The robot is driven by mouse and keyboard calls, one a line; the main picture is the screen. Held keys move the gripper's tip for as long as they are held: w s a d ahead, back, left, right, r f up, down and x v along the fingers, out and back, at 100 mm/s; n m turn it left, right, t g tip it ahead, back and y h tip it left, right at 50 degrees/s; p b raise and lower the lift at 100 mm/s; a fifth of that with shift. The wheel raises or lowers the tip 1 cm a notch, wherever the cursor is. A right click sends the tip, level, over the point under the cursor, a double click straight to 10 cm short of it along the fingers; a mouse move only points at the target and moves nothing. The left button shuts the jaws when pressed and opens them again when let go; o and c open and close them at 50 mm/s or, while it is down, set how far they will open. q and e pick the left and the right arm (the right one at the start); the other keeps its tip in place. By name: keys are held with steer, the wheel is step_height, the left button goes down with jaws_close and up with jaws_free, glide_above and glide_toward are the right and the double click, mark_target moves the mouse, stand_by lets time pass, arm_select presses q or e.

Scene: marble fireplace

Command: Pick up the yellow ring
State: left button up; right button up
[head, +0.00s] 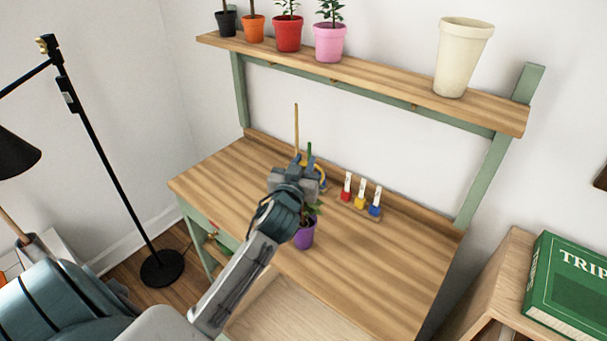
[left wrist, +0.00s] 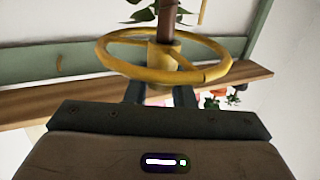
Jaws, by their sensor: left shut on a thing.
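The yellow ring (left wrist: 112,65) is wheel-shaped, with spokes and a central hub (left wrist: 164,58). In the head view the ring (head: 323,182) shows only in part, behind my left gripper (head: 304,165). In the left wrist view the two dark fingers of my left gripper (left wrist: 160,94) are shut on the hub. A brown rod (left wrist: 170,22) lines up with the hub there; I cannot tell whether the ring is around it. In the head view a thin wooden stick (head: 296,125) and a green stick (head: 309,150) rise behind the gripper. My right gripper is not in view.
A purple pot (head: 305,236) stands on the wooden bench (head: 380,255) beneath my left arm. A small rack (head: 358,206) with red, yellow and blue items is to the right. Pots line the upper shelf (head: 385,83). The bench's right part is clear. A black lamp (head: 90,140) stands left.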

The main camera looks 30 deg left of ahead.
arm_select(q)
steer(key=s+r, duration=0.2)
steer(key=s, duration=1.4)
steer(key=shift+f, duration=0.1)
steer(key=w+d+f+m+h, duration=0.1)
steer(key=d+f, duration=0.3)
steer(key=d, duration=0.4)
steer(key=w+d+f+m+h, duration=0.1)
steer(key=d+f+h, duration=0.3)
steer(key=d, duration=0.4)
steer(key=shift+f+m+t+h, duration=0.3)
steer(key=shift+f+m+t, duration=0.1)
steer(key=shift+f+m, duration=0.4)
steer(key=shift+w, duration=0.15)
